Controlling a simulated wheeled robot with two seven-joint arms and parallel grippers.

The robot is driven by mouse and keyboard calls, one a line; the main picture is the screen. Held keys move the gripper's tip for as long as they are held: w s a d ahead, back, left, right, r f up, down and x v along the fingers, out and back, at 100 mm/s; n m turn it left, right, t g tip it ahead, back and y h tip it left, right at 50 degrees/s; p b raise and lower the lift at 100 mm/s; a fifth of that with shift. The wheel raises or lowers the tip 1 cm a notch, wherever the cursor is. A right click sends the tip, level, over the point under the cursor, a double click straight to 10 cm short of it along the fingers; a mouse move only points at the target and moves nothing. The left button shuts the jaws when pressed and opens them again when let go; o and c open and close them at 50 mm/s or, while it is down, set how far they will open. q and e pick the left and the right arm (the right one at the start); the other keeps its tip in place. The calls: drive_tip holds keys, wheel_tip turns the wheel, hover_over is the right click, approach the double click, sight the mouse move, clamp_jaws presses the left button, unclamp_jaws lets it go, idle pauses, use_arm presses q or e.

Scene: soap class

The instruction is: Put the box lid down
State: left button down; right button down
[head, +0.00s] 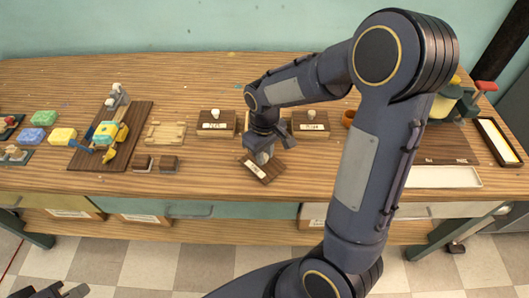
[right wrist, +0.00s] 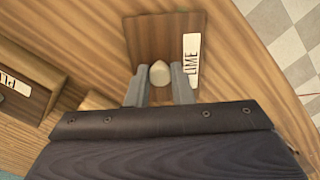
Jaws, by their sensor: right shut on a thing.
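The brown wooden box lid (head: 260,172) has a pale round knob (right wrist: 159,73) and a white label reading LIME. My right gripper (head: 262,157) is shut on the knob; in the right wrist view its fingers (right wrist: 158,88) sit on either side of it. The lid is turned at an angle in front of the row of boxes, near the table's front. I cannot tell whether it touches the table. My left gripper (head: 50,291) is at the bottom left corner, away from the table, its fingers apart and empty. The space behind my right gripper is partly hidden.
Two lidded boxes, one left (head: 216,130) and one right (head: 310,131), stand behind the lid. Further left are a dark board (head: 88,158) and several coloured soaps. A white tray (head: 445,177) lies right of my right arm.

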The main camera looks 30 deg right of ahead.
drive_tip(key=shift+f, duration=0.15)
drive_tip(key=c, duration=1.3)
unclamp_jaws()
wheel_tip(320, 180, up, 11)
drive_tip(key=p, duration=0.1)
drive_tip(key=shift+s+a+r+m+t+y, duration=0.3)
drive_tip(key=shift+s+a+m+t+y, duration=0.5)
drive_tip(key=shift+s, duration=2.05)
drive_tip(key=shift+s+a+r+m+t+y, duration=0.4)
drive_tip(key=shift+s+a+m+t, duration=0.4)
drive_tip(key=shift+s, duration=2.05)
drive_tip(key=shift+s+a+r+m+t+y, duration=0.25)
drive_tip(key=shift+s+a+m+t+y, duration=0.6)
drive_tip(key=shift+s, duration=2)
drive_tip(key=shift+n+t, duration=0.25)
drive_tip(key=shift+t, duration=0.1)
